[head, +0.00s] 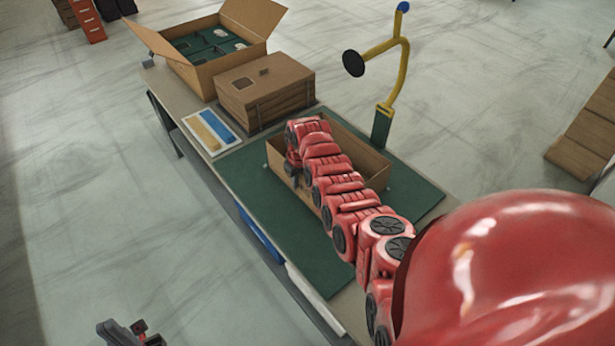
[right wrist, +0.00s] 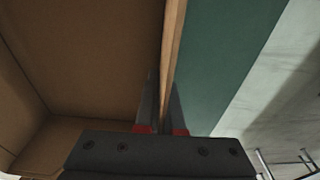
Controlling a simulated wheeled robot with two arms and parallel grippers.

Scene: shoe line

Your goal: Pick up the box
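The open brown cardboard box (head: 372,165) sits on the green mat of the table, partly hidden behind my red right arm. My right gripper (head: 296,178) is at the box's left wall in the head view. In the right wrist view, its two fingers (right wrist: 163,110) stand close on either side of the box wall (right wrist: 172,50), one inside and one outside, and look shut on it. The visible box interior looks empty. My left gripper (head: 130,335) is at the bottom left edge, away from the table; its fingers are too unclear to read.
A closed brown carton (head: 265,92) and an open carton (head: 200,67) with dark green contents stand further back on the table. A yellow stand (head: 402,75) rises behind the box.

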